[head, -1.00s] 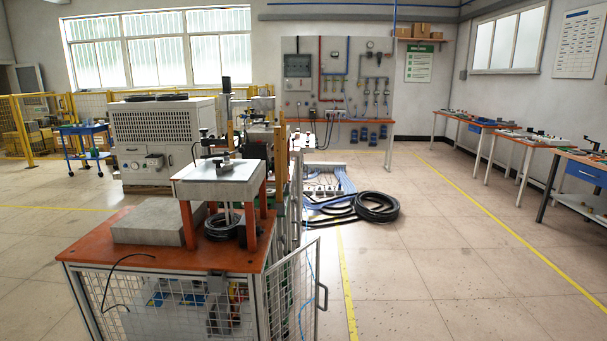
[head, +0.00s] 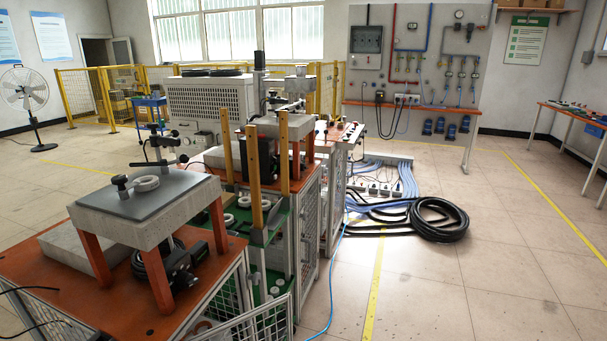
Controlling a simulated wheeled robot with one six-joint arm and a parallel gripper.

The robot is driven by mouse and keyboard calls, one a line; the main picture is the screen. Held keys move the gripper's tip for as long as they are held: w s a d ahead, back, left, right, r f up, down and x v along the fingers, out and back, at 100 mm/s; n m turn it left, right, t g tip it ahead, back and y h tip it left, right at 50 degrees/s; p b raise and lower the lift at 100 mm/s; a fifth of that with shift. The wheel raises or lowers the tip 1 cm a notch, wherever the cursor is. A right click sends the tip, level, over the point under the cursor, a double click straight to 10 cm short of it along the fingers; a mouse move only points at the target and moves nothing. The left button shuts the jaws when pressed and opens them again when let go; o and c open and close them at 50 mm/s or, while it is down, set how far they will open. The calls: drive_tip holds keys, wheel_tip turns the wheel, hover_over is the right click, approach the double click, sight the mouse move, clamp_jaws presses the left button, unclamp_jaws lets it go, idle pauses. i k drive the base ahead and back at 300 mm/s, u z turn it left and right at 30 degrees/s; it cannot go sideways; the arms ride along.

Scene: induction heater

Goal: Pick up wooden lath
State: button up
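Three light wooden laths stand upright at the machine in the middle of the head view. The front one (head: 254,178) rises above the green deck (head: 262,255). A second lath (head: 284,152) is to its right, and a third (head: 227,148) is to its left and farther back. Their lower ends are in or against dark holders that I cannot make out clearly. My gripper is not in view, so I cannot see whether it is open or shut.
A grey slab table on orange legs (head: 140,208) stands at front left on an orange bench. An open mesh door (head: 245,325) juts out at the bottom. A blue cable (head: 335,270) and coiled black hose (head: 437,220) lie on the floor. Floor at right is clear.

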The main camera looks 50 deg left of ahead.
sight(252, 132)
drive_tip(key=u, duration=0.25)
drive_tip(key=i, duration=1.3)
drive_tip(key=u, duration=1.7)
drive_tip(key=i, duration=1)
drive_tip(key=u, duration=0.9)
